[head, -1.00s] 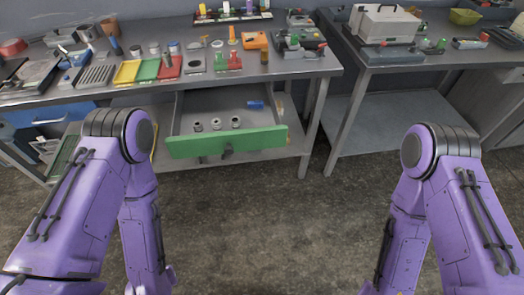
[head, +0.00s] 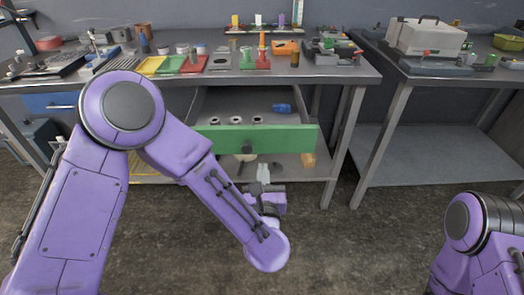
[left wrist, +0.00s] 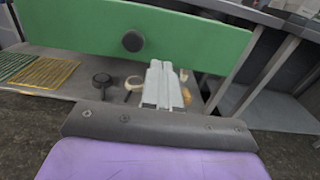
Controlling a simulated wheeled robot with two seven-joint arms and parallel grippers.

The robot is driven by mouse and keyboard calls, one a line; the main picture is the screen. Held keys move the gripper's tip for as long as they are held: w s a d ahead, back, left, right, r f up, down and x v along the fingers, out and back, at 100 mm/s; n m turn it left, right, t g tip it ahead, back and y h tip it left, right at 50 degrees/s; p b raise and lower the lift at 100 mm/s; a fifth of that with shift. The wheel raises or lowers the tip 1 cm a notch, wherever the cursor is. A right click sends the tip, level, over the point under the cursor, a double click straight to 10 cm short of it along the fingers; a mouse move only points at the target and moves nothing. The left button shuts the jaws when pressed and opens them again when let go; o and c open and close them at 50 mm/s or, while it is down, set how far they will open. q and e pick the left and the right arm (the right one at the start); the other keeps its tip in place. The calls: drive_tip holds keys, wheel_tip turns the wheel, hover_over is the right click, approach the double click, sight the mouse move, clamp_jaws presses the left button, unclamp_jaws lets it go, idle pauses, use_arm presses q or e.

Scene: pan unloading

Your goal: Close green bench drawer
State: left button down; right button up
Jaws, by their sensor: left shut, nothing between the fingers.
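The green bench drawer (head: 290,140) is pulled open under the left bench, and its green front faces me. It holds several small metal parts and a blue item (head: 282,108). A dark round knob (left wrist: 132,41) sits on the drawer front in the left wrist view. My left gripper (head: 263,172) is just in front of and below the drawer front, near its middle. Its fingers (left wrist: 162,82) are shut and empty, pointing toward the drawer. I cannot tell whether they touch it. My right gripper is out of view; only part of my right arm shows.
The left bench top (head: 345,72) carries colored trays, small parts and tools. A blue drawer (head: 50,103) is at the far left. The lower shelf holds yellow racks (left wrist: 45,73) and loose items. A right bench (head: 400,80) stands beside a gap. The floor in front is clear.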

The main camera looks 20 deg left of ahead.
sight(262, 143)
use_arm(q)
drive_tip(key=p+x, duration=0.1)
drive_tip(key=x, duration=0.8)
drive_tip(key=shift+f, duration=0.1)
